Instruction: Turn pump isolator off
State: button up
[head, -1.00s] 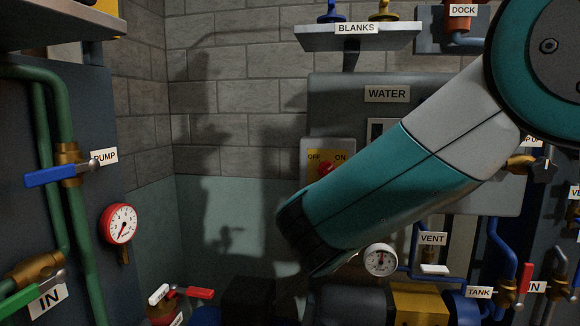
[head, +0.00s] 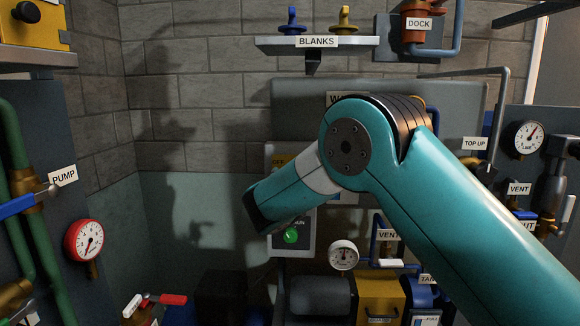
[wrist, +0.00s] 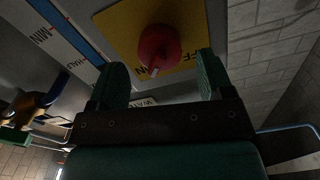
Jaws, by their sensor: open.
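The pump isolator is a red knob (wrist: 160,48) on a yellow plate (wrist: 122,22), seen at the top of the wrist view. Part of an OFF label shows at the knob's lower right. The knob's white mark points down and slightly left, toward a partly hidden ON label. My gripper (wrist: 161,78) is open, with one dark green finger on each side just below the knob in the picture. The knob appears beyond the fingertips; contact cannot be told. In the head view my arm hides the knob, and only an edge of the yellow plate (head: 278,160) shows.
Below the isolator on its grey box is a green button (head: 291,236). A white gauge (head: 344,255) and a yellow box (head: 379,295) are lower down. A blue-handled PUMP valve (head: 20,204) and a red gauge (head: 84,240) are at the left.

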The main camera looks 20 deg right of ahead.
jog(key=shift+p+x, duration=0.3)
jog(key=shift+x, duration=0.85)
jog(key=c, duration=0.9)
jog(key=shift+c, duration=0.2)
